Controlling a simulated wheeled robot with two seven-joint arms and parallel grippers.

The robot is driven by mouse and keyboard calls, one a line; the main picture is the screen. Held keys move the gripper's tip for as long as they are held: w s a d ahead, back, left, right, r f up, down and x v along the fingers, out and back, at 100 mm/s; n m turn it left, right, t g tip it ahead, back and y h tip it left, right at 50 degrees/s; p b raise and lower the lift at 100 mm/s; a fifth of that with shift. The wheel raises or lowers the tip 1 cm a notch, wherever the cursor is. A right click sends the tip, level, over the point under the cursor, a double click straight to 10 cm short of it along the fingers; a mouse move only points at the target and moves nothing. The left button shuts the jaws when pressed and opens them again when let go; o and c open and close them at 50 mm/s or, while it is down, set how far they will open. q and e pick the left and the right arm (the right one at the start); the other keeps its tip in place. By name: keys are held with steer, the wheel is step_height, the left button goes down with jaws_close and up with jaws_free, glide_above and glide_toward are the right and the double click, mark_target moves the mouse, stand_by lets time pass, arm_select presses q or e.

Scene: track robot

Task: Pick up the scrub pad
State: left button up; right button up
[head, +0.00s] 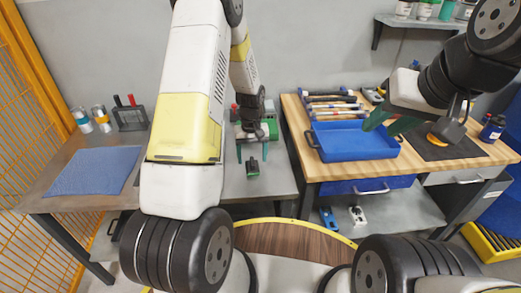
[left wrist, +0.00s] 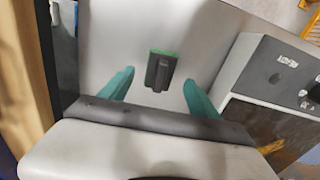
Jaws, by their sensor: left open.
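The scrub pad (head: 252,168) is a small green block with a dark grip on top. It lies on the grey bench right of my left arm, and in the left wrist view the scrub pad (left wrist: 160,72) shows near the middle, between the fingers in the picture. My left gripper (head: 253,151) is open, pointing down, its teal fingers apart just behind and above the pad; the left wrist view shows no contact. My right gripper (head: 390,121) is above the wooden bench near the blue tray; its teal fingers look apart and empty.
A blue tray (head: 352,140), hammers (head: 332,100) and a dark mat (head: 428,151) are on the wooden bench. A blue cloth (head: 95,171), cans (head: 101,118) and a dark caddy (head: 130,117) are at left. Green items (head: 270,129) stand behind my left gripper.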

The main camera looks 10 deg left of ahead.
mark_target(252, 161)
arm_select(q)
step_height(252, 161, down, 4)
steer(key=shift+r, duration=0.2)
steer(key=c, duration=1.5)
steer(key=shift+r, duration=0.15)
steer(key=shift+r, duration=0.7)
steer(key=shift+s+r, duration=0.2)
steer(key=shift+r, duration=0.85)
steer(key=s+d, duration=0.1)
steer(key=s, duration=0.4)
steer(key=s+d, duration=0.2)
steer(key=s, duration=0.3)
steer(key=s+d+r, duration=0.1)
steer(key=s+d, duration=0.1)
steer(key=s, duration=0.2)
steer(key=shift+s+r, duration=0.1)
steer(key=shift+s, duration=0.3)
